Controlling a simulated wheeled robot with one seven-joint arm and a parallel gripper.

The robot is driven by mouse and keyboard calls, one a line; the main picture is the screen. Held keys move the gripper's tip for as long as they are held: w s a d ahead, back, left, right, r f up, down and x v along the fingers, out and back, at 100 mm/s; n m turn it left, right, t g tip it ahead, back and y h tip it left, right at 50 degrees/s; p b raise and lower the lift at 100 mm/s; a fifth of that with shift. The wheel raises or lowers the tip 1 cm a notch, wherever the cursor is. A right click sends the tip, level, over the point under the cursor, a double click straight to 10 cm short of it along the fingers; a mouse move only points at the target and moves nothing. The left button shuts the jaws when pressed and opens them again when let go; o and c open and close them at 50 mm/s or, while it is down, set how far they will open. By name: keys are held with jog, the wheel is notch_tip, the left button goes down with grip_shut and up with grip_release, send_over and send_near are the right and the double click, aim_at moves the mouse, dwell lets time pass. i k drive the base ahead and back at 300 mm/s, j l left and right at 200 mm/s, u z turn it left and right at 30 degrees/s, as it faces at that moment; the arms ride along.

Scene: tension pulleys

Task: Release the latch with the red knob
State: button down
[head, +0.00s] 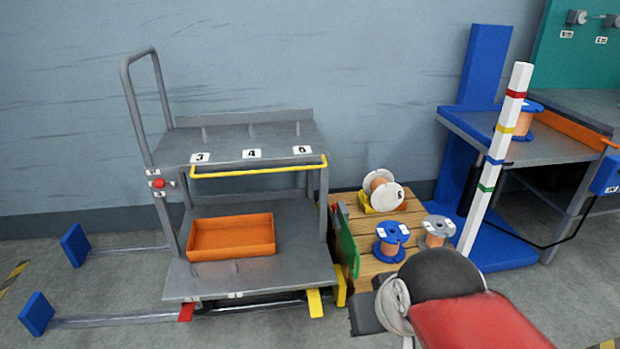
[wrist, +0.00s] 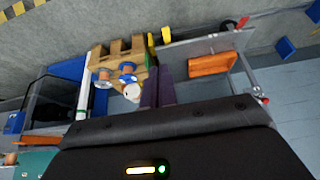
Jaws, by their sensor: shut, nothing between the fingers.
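The red knob (head: 159,183) is a small round part on the left upright of the grey cart (head: 250,215), with a small white label above it and another below. In the wrist view a small red part (wrist: 265,100) shows at the cart's right side, too small to make out well. My arm reaches in at the lower right of the head view, well to the right of the knob. My gripper (wrist: 158,87) shows in the wrist view with its dark fingers together, empty and apart from the cart. Its fingertips cannot be made out in the head view.
The cart has a yellow bar (head: 260,171), an orange tray (head: 231,237), a red pedal (head: 187,312) and a yellow pedal (head: 315,303). A wooden pallet (head: 366,238) with spools stands right of it, near a striped post (head: 496,160). Floor left of the cart is mostly clear.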

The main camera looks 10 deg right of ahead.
aim_at(335, 207)
jog(key=i+j+z, duration=0.6)
jog(key=j, duration=0.25)
jog(key=i, duration=0.1)
